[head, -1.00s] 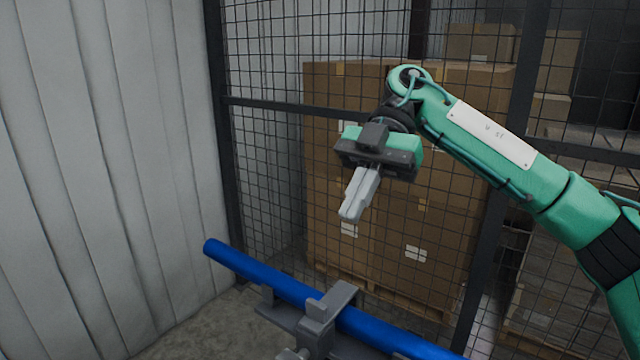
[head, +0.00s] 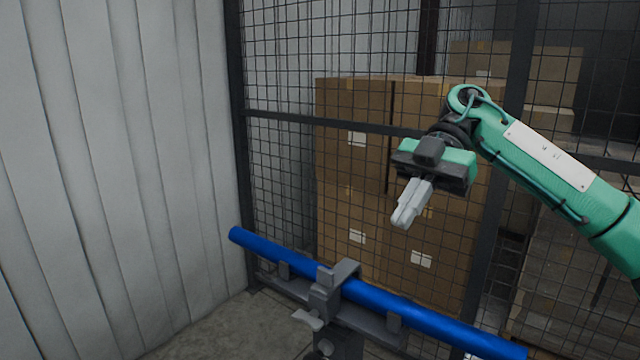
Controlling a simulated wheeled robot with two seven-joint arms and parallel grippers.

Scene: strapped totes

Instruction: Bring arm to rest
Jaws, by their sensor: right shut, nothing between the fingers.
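My right gripper (head: 402,222) hangs in the air in the middle of the head view, at the end of my green right arm (head: 550,165) that comes in from the right. Its grey fingers are together, pointing down and slightly left, with nothing between them. It is above the blue pipe and apart from it. My left gripper and arm are not in view.
A blue pipe (head: 420,314) lies in a grey clamp stand (head: 345,278) below the gripper. Behind is a dark mesh fence (head: 285,190), with stacked cardboard boxes (head: 350,190) beyond it. A pale ribbed wall (head: 120,170) fills the left.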

